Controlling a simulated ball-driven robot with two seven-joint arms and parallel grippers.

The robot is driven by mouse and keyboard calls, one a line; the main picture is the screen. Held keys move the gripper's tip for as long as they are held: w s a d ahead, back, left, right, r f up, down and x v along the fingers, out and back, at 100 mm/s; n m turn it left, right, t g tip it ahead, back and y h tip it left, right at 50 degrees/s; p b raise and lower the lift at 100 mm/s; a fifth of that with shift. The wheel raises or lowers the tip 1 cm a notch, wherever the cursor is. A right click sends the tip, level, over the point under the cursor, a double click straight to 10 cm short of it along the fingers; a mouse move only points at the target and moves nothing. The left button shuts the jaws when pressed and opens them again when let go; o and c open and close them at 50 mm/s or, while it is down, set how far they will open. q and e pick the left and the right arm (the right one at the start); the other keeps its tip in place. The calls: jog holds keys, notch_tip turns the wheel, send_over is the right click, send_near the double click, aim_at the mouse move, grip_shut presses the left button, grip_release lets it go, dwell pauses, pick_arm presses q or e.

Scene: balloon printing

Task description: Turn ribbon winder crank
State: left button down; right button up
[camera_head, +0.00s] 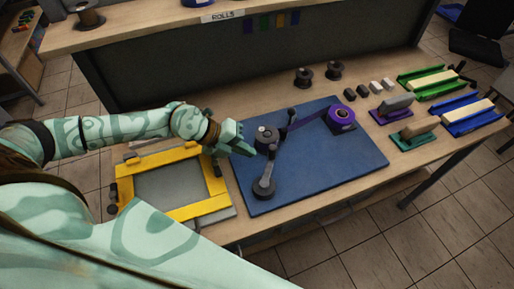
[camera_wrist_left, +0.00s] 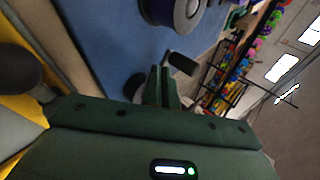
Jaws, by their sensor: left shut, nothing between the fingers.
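The ribbon winder (camera_head: 272,152) stands on the blue mat (camera_head: 350,165), with dark grey round parts joined by bars. An upright dark knob (camera_head: 291,114) shows near its far end; I cannot tell for sure which bar is the crank. A purple ribbon roll (camera_head: 341,117) sits at the mat's far right. It shows at the top of the left wrist view (camera_wrist_left: 187,12). My left gripper (camera_head: 248,150) is shut and empty, just left of the winder. In the left wrist view its fingertips (camera_wrist_left: 163,72) are together, close to a dark cylindrical piece (camera_wrist_left: 182,64). My right gripper is out of view.
A yellow frame (camera_head: 190,212) lies left of the mat, under my left arm. Two dark spools (camera_head: 304,76), small blocks, stamps (camera_head: 414,132) and green and blue trays (camera_head: 470,116) stand at the right. A shelf (camera_head: 190,35) rises behind. The mat's right front is clear.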

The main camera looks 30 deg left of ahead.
aim_at(276, 148)
pick_arm(q)
jog(key=shift+w+d+r, duration=0.1)
jog(key=shift+w+d, duration=0.3)
jog(key=shift+d, duration=0.25)
jog(key=shift+w+d+r, duration=0.1)
jog(key=shift+w+d, duration=0.3)
jog(key=shift+d, duration=0.25)
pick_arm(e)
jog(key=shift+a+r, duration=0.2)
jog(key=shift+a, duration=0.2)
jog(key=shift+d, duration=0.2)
